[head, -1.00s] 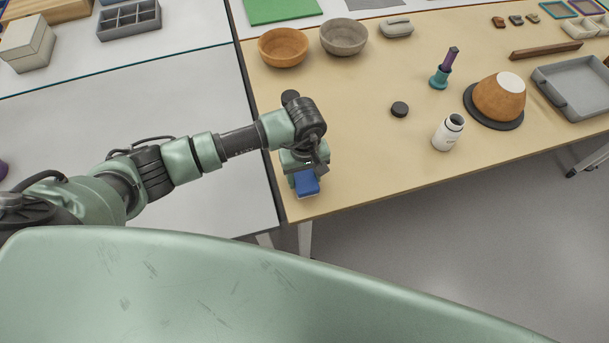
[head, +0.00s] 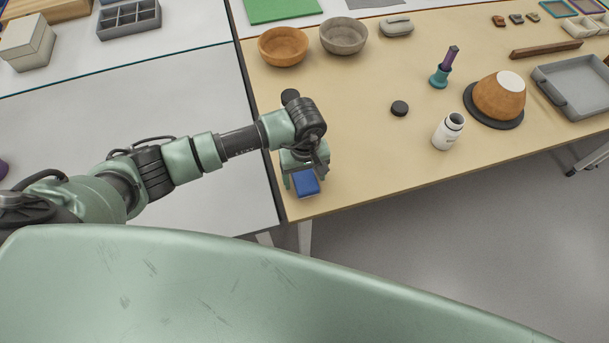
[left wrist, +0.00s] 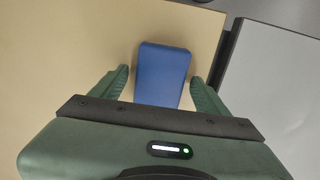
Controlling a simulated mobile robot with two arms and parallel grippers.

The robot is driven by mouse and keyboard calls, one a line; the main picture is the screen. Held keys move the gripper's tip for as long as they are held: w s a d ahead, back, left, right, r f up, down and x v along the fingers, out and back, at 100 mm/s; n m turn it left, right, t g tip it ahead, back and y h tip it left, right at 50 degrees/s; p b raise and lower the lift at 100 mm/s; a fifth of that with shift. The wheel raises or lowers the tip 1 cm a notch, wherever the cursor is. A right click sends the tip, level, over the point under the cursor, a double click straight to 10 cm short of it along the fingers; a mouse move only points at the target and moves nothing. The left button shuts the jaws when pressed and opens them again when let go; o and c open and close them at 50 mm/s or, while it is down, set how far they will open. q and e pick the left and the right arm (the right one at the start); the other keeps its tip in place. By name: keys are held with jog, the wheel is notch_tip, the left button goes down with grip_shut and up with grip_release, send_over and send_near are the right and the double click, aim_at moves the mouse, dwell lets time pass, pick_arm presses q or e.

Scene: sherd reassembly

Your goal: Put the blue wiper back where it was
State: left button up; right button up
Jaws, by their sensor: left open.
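The blue wiper (head: 306,183) lies near the front left corner of the wooden table. It also shows in the left wrist view (left wrist: 161,75), between my left gripper's fingers with a gap on each side. My left gripper (head: 303,176) is open around the wiper, and in the left wrist view its fingers (left wrist: 160,86) stand apart without touching it. Part of the wiper is hidden under the gripper in the head view. My right gripper is not in view.
A dark round lid (head: 400,108), a white jar (head: 448,132) and an upturned orange bowl (head: 499,97) stand to the right. Two bowls (head: 284,46) (head: 344,36) are at the back. The table's front edge is close to the wiper. Wood between wiper and jar is clear.

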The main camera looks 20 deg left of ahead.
aim_at(304, 178)
pick_arm(q)
notch_tip(304, 178, up, 12)
jog(key=b, duration=0.2)
jog(key=shift+f, duration=0.15)
dwell(0.5)
